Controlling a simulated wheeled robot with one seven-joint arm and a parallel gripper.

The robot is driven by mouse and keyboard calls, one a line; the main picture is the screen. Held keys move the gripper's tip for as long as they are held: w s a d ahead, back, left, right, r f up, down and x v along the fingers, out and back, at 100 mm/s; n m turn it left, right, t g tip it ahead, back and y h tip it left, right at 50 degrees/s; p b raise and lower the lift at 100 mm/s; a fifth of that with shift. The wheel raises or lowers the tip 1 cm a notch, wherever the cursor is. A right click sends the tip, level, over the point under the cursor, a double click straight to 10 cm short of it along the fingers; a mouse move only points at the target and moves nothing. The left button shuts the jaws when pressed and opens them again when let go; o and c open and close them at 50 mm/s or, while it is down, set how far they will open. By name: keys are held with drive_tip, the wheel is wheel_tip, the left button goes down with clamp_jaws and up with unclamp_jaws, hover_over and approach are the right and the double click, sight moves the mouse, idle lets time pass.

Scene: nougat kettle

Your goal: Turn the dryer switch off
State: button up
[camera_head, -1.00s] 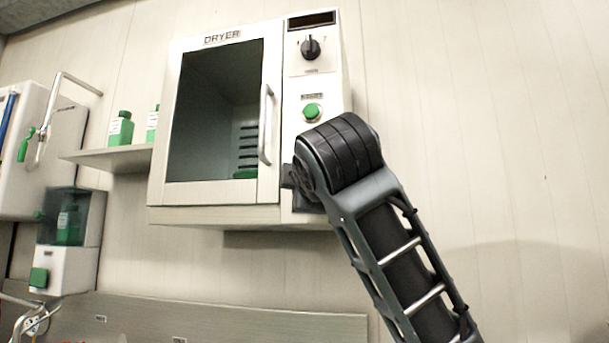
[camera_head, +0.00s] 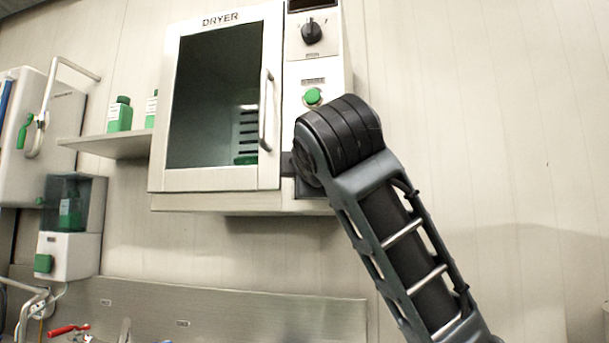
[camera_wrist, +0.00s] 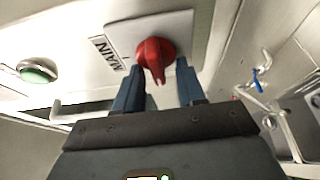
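The dryer (camera_head: 215,180) hangs on the wall in the head view, its windowed door closed. Its right-hand panel carries a black dial (camera_head: 311,31) and a green button (camera_head: 313,97). In the wrist view, a red rotary switch (camera_wrist: 155,55) sits on a white plate marked MAIN. In the head view my arm hides that part of the panel. My gripper (camera_wrist: 160,66) is at the red switch, with one blue finger on each side of its raised handle. The fingers are apart, with space between them and the handle. Whether either touches the switch is unclear.
A dispenser (camera_head: 68,255) and a white wall unit with a bent handle are farther left. A green button (camera_wrist: 36,72) is near the switch in the wrist view. The wall right of the dryer is bare.

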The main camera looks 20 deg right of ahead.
drive_tip(key=shift+s, duration=0.15)
drive_tip(key=b+v, duration=0.1)
drive_tip(key=v, duration=0.6)
drive_tip(key=shift+s+b, duration=0.25)
drive_tip(key=shift+b, duration=0.15)
drive_tip(key=shift+a, duration=0.1)
